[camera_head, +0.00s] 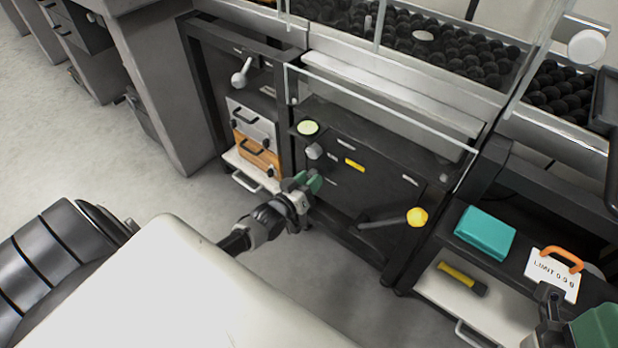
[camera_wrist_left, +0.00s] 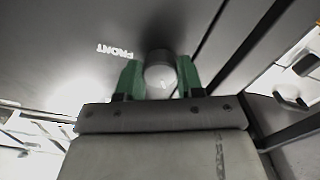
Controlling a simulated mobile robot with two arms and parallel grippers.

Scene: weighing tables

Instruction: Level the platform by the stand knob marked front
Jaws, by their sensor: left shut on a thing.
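My left gripper (camera_head: 308,182) is at the dark front panel of the stand (camera_head: 375,190). In the left wrist view its green fingertips (camera_wrist_left: 159,78) are shut on a round grey knob (camera_wrist_left: 160,75), one on each side. White lettering FRONT (camera_wrist_left: 115,51) is on the panel beside this knob, upside down in that view. In the head view the fingers hide the knob. Another grey knob (camera_head: 313,151) sits higher on the panel. A pale green disc (camera_head: 307,128) lies on the top corner above. My right gripper (camera_head: 597,328) shows only partly at the lower right.
A lever with a yellow ball (camera_head: 417,217) sticks out right of my left gripper. A drawer unit (camera_head: 254,140) stands left. A right-hand table holds a teal block (camera_head: 485,233), a yellow-handled tool (camera_head: 462,278) and a lettered card (camera_head: 552,274). Clear rails surround the stand top.

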